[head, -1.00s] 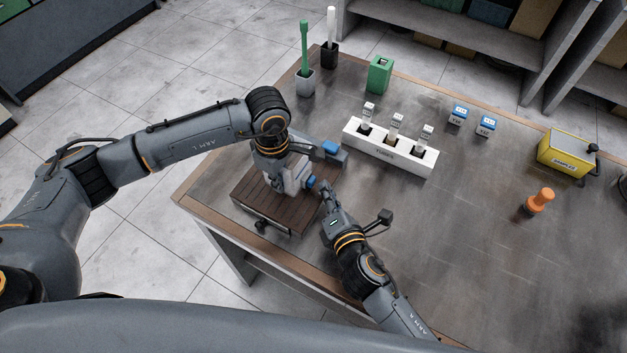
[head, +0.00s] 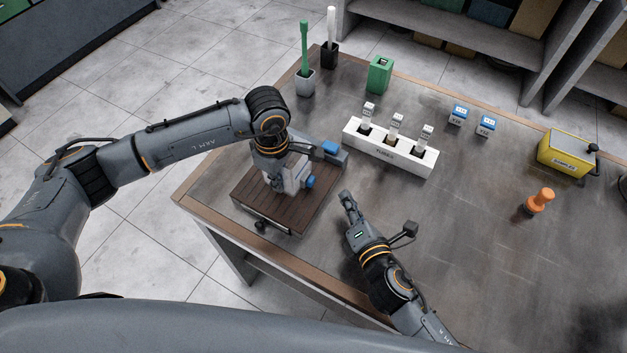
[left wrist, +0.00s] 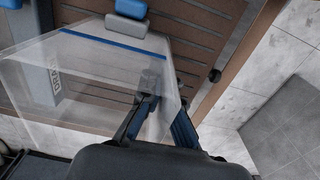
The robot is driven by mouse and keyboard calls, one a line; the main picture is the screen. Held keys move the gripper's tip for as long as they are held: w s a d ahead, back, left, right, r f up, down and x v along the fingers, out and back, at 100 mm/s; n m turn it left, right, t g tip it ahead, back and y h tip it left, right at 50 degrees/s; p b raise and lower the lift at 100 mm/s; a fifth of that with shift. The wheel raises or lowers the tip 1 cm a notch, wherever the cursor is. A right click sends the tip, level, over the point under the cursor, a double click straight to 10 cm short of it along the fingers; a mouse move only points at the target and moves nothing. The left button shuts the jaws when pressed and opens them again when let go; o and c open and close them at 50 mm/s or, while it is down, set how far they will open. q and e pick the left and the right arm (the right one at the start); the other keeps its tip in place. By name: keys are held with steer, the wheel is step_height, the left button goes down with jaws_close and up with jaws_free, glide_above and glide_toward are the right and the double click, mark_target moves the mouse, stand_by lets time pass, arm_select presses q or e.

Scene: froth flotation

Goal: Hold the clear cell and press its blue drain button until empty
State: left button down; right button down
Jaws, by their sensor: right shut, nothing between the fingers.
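The clear cell (head: 296,174) stands on a brown slatted board, partly hidden by my left arm. In the left wrist view the clear cell (left wrist: 90,75) shows see-through walls and a blue line near one edge; I make out no liquid. My left gripper (left wrist: 165,108) has a finger on each side of the cell's wall and looks shut on it. A blue button (head: 310,182) sticks out from the cell's right side. My right gripper (head: 346,197) is shut and empty over the table, to the right of the button and apart from it.
The brown board (head: 300,216) lies near the table's left corner. A grey block with a blue top (head: 330,148) stands behind the cell. A white tube rack (head: 390,153) is further right. The table (head: 450,250) is clear right of my right gripper.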

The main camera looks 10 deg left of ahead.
stand_by(0.4)
arm_select(q)
steer(key=c, duration=1.4)
jaws_free()
steer(key=shift+c, duration=0.2)
steer(key=shift+r, duration=0.15)
step_height(320, 180, up, 12)
steer(key=shift+f, duration=0.1)
